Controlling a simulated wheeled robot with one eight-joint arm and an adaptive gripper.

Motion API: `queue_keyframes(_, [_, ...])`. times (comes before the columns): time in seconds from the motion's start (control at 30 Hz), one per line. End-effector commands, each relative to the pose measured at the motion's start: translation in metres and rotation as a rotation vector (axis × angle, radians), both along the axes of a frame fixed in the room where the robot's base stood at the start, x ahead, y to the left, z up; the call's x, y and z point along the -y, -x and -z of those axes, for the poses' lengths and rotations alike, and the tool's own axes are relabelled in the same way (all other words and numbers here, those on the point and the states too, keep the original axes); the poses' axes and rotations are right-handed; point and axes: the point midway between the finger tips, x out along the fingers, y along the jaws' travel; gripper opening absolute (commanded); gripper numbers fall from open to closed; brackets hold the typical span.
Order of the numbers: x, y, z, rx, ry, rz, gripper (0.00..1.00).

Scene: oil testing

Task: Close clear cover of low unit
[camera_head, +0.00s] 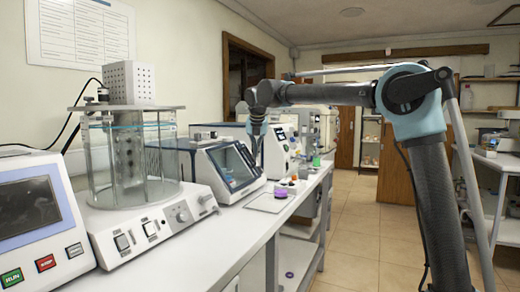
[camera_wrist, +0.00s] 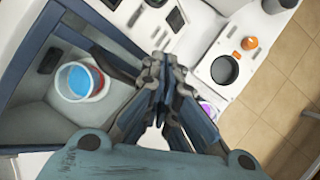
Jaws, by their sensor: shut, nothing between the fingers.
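The low unit (camera_head: 207,178) is a white box with a dark-framed slanted front, on the bench at mid-length. Its clear cover (camera_head: 233,164) shows as a see-through dark-framed panel on the slanted front. In the wrist view, the dark frame (camera_wrist: 32,50) edges a pale inside with a white cup (camera_wrist: 80,98) holding something blue. How far the cover stands open is unclear. My gripper (camera_head: 256,156) is by the right side of the unit's front. In the wrist view, my gripper (camera_wrist: 163,66) is shut and empty, overlapping the frame's right edge; contact cannot be told.
A glass bath unit (camera_head: 130,165) stands on the bench to the left. A white tray (camera_head: 268,203) and a purple container (camera_head: 281,193) lie on the bench right of the low unit. More instruments stand behind. The floor (camera_head: 350,230) right of the bench is clear.

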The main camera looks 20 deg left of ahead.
Motion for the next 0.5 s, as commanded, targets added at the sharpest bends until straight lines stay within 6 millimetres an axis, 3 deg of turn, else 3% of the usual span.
queue_keyframes(0.5, [-0.015, -0.010, 0.012, 0.000, 0.000, 0.001, 0.00])
